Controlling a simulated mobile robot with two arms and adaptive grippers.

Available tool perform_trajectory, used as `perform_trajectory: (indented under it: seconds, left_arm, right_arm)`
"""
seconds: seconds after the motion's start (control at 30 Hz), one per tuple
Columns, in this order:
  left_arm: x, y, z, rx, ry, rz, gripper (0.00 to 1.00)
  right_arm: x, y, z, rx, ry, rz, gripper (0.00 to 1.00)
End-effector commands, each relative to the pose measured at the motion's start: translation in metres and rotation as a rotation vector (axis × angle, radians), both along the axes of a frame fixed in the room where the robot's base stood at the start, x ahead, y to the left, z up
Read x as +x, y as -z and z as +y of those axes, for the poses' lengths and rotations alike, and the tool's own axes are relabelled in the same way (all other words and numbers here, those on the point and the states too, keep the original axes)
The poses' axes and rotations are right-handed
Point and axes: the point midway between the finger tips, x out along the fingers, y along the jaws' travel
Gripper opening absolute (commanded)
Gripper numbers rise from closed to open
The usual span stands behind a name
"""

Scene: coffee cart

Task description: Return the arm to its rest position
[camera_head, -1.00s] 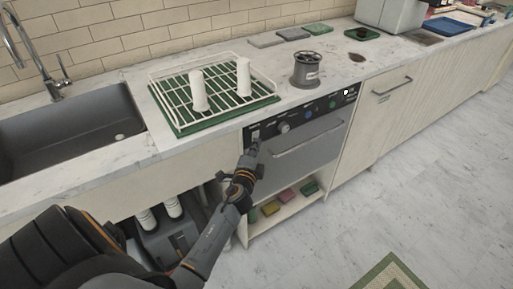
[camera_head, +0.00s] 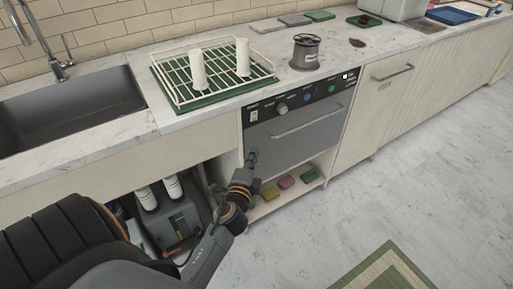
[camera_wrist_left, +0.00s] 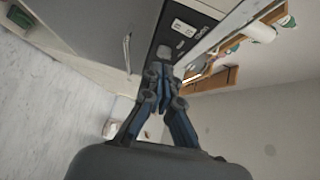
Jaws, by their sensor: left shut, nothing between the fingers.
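My left arm comes in from the lower left in the head view. Its gripper (camera_head: 252,157) is in front of the dishwasher's grey door, below the control panel. In the left wrist view the gripper (camera_wrist_left: 160,70) has its fingers together, with nothing between them. The dishwasher (camera_head: 300,130) is built in under the counter, and its door looks shut. My right gripper is in neither current view.
A white wire rack (camera_head: 218,90) with two white cups stands on the counter beside the sink (camera_head: 65,115). A grey canister (camera_head: 305,52) stands to its right. Coloured sponges (camera_head: 287,182) lie on the low shelf. Open floor (camera_head: 400,190) lies to the right.

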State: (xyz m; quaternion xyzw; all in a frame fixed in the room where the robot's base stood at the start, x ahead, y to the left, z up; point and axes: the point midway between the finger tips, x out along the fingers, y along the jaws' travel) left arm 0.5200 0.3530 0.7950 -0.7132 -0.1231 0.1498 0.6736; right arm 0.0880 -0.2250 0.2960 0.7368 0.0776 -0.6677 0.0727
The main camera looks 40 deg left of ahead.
Motion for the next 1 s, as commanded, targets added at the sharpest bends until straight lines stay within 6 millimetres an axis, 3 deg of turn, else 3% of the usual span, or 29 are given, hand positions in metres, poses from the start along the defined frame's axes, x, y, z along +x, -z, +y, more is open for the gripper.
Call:
perform_trajectory:
  seconds: [0.73, 0.87, 0.97, 1.0]
  left_arm:
    - [-0.007, 0.005, -0.004, -0.009, 0.002, 0.007, 0.00]
    - [-0.008, 0.044, -0.015, -0.100, 0.023, 0.066, 0.00]
    - [-0.016, 0.103, -0.033, -0.244, 0.042, 0.158, 0.00]
    - [-0.024, 0.131, -0.042, -0.314, 0.044, 0.203, 0.00]
  right_arm:
    - [-0.002, 0.001, -0.013, -0.016, -0.001, 0.004, 0.00]
    - [-0.002, -0.003, -0.013, -0.015, -0.002, 0.004, 0.00]
    - [-0.003, -0.008, -0.013, -0.016, -0.001, 0.005, 0.00]
    - [-0.003, -0.011, -0.013, -0.016, -0.001, 0.005, 0.00]
